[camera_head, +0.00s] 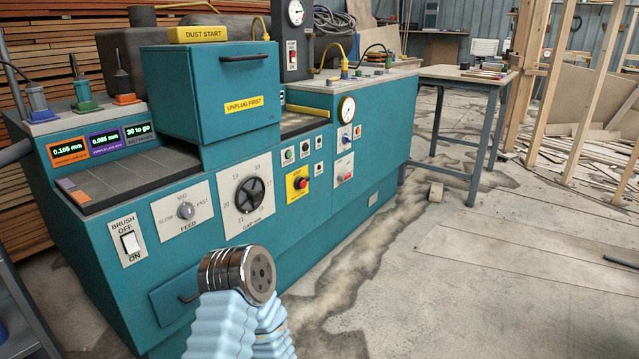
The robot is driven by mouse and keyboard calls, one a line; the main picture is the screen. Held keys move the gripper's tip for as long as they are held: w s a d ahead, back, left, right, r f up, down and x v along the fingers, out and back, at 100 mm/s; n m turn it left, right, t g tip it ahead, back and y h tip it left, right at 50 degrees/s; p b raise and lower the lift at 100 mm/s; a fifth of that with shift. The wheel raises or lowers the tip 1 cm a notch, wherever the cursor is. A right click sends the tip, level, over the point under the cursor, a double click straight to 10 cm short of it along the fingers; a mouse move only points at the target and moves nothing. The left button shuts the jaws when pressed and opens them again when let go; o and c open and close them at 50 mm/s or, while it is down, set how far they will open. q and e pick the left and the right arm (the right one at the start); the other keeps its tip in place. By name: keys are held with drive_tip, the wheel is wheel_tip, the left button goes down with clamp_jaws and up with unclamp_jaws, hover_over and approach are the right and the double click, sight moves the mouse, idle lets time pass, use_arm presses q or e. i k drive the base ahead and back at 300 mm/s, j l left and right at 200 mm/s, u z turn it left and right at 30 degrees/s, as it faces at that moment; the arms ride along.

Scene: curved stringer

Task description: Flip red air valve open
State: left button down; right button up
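On the front of the teal machine (340,115), a small white panel (344,168) at the right carries a small red part that looks like the red air valve (340,178). It is too small to tell its lever's position or read its label. A light blue sleeved arm part of mine with a round metal end stands at the bottom, left of the middle, well below and left of that panel. No gripper fingers show, and nothing covers the panel.
A round gauge (347,110) sits above the panel. A red knob on a yellow plate (298,183) and a black handwheel (250,195) lie to its left. A workbench (465,75) stands at the back right. The concrete floor (450,275) before the machine is mostly clear.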

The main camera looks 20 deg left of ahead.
sight(341, 178)
drive_tip(key=i+l+u, duration=0.35)
drive_tip(key=i, duration=0.15)
drive_tip(key=i+l+u, duration=0.35)
drive_tip(key=i, duration=0.15)
drive_tip(key=i+l+u, duration=0.15)
drive_tip(key=i+l, duration=1.75)
drive_tip(key=l, duration=0.15)
